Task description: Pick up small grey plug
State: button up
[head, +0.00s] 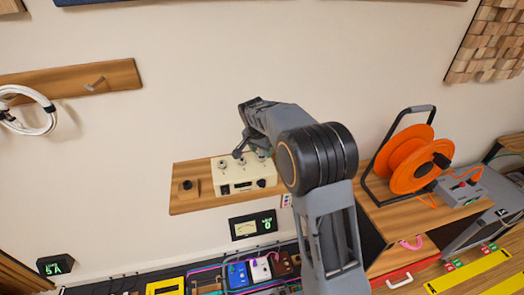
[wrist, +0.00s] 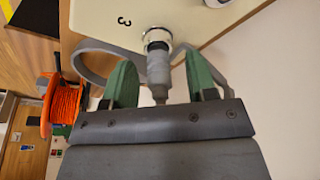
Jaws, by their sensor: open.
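The small grey plug (wrist: 159,72) sits in a round silver socket (wrist: 157,37) on a cream panel marked 3 in the wrist view. My open gripper (wrist: 161,78) has its green fingers on either side of the plug, with a gap on both sides. A grey cable loops behind the fingers. In the head view, my gripper (head: 242,148) is just above the cream box (head: 243,186) on the wooden wall shelf. I cannot make out the plug in the head view.
An orange cable reel (head: 408,160) and a grey box (head: 462,190) stand on a wooden cabinet at the right. Several coloured pedals (head: 260,270) lie below the shelf. The wall above the shelf is bare.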

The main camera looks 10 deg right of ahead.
grip_shut()
dwell(0.5)
jog(key=shift+r, duration=0.1)
jog(key=shift+r, duration=0.45)
jog(key=shift+b+v, duration=0.35)
jog(key=shift+v, duration=0.85)
jog(key=s+a+r+b, duration=0.4)
jog(key=s+r, duration=0.5)
jog(key=s, duration=0.3)
jog(key=shift+a+r, duration=0.3)
jog(key=shift+a, duration=0.5)
